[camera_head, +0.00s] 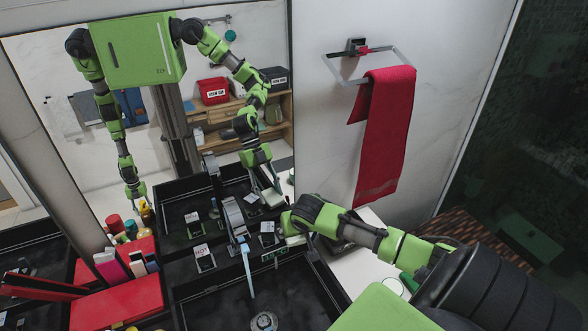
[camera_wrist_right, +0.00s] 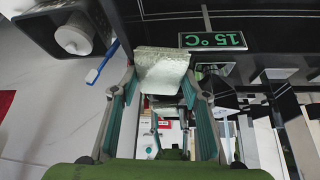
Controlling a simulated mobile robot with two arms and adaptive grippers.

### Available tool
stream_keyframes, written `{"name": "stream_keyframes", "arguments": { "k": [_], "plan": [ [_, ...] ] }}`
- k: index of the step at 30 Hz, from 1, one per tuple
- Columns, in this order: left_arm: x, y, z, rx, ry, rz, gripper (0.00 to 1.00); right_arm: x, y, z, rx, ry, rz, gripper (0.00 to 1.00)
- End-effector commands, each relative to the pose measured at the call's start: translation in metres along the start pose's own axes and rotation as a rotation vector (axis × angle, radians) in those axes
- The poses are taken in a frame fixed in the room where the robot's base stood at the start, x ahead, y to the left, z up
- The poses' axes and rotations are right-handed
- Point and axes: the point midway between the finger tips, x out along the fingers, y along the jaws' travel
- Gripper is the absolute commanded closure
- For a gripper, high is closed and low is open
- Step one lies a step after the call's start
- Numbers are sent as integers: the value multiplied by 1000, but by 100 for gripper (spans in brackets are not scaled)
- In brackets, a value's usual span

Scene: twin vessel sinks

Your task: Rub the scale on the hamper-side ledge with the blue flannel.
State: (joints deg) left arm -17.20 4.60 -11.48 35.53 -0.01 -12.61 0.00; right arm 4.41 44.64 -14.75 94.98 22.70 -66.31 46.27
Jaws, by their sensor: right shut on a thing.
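My right arm comes in from the right in the head view, and its gripper (camera_head: 285,232) is by the black sink's back edge, next to the tap. In the right wrist view the gripper (camera_wrist_right: 163,92) is shut on a pale, whitish-green folded cloth (camera_wrist_right: 163,70). It looks pale rather than blue, and I cannot tell whether it is the flannel. The cloth is close to the dark basin surround; contact cannot be judged. The ledge (camera_head: 362,267) beside the sink is white and partly behind my right arm. I cannot make out any scale. My left gripper shows only as a small mirror reflection.
A tap (camera_head: 232,215) stands over the near black sink (camera_head: 215,300) with a pale blue stream below. A temperature display (camera_wrist_right: 213,40) is near the cloth. A red towel (camera_head: 385,130) hangs on the wall.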

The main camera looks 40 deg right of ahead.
Motion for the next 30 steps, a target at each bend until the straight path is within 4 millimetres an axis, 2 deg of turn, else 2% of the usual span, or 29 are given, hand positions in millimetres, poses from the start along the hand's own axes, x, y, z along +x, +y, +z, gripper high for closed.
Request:
{"name": "stream_keyframes", "arguments": {
  "k": [15,30],
  "plan": [
    [0,0,0,0,0,0,60,-43,1,-26,0,2,0,75],
    [0,0,0,-1,0,0,60,-50,1,-30,0,3,0,75]
  ]
}}
